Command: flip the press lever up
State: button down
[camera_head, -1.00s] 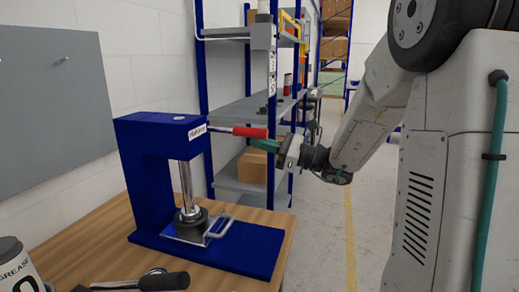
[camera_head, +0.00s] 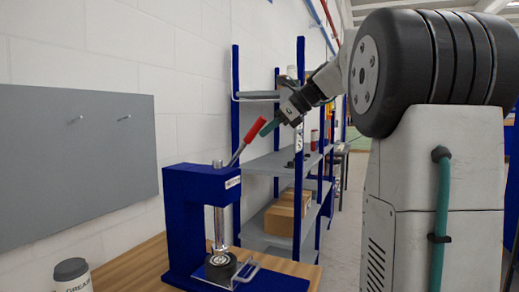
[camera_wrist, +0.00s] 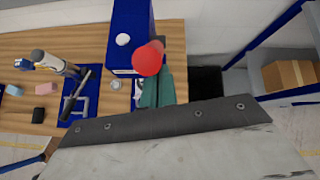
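The blue press (camera_head: 185,215) stands on the wooden table with its lever slanting up to the right. The lever's red handle (camera_head: 252,130) is at the upper end, and it shows end-on in the wrist view (camera_wrist: 148,59). My gripper (camera_head: 267,128) has teal fingers, which look closed together with nothing between them. Its fingertips are right beside the red handle, on its right in the head view. The fingers (camera_wrist: 158,90) also show just below the handle in the wrist view. I cannot tell whether they touch the handle.
A dark round piece (camera_head: 220,266) sits under the press's steel ram. A grease can (camera_head: 72,274) stands at the table's left front. A blue-framed shelf (camera_head: 270,162) with a cardboard box (camera_head: 283,215) is behind. A grey panel (camera_head: 75,160) hangs on the wall.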

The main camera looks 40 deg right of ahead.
aim_at(262, 117)
jog(key=w+r, duration=0.1)
jog(key=w+a+r+g, duration=0.1)
jog(key=w+a+r+g+h, duration=0.1)
jog(key=w, duration=0.1)
jog(key=shift+r, duration=0.2)
jog(key=shift+w+a+r, duration=0.45)
jog(key=shift+w+r, duration=0.05)
jog(key=shift+w, duration=0.25)
jog(key=shift+w+a+r, duration=0.15)
jog(key=shift+w+r, duration=0.05)
jog(key=shift+r, duration=0.2)
jog(key=shift+s+d+f, duration=0.25)
jog(key=shift+s+d, duration=0.05)
jog(key=shift+s, duration=0.05)
jog(key=shift+s+d+f, duration=0.35)
jog(key=shift+s+d, duration=0.25)
jog(key=shift+s+d+f, duration=0.35)
jog(key=shift+s+d, duration=0.2)
jog(key=shift+d, duration=0.05)
jog(key=v, duration=1)
jog(key=shift+w+r+g, duration=0.2)
jog(key=shift+w+g, duration=0.1)
jog(key=shift+w, duration=0.05)
jog(key=shift+a, duration=0.1)
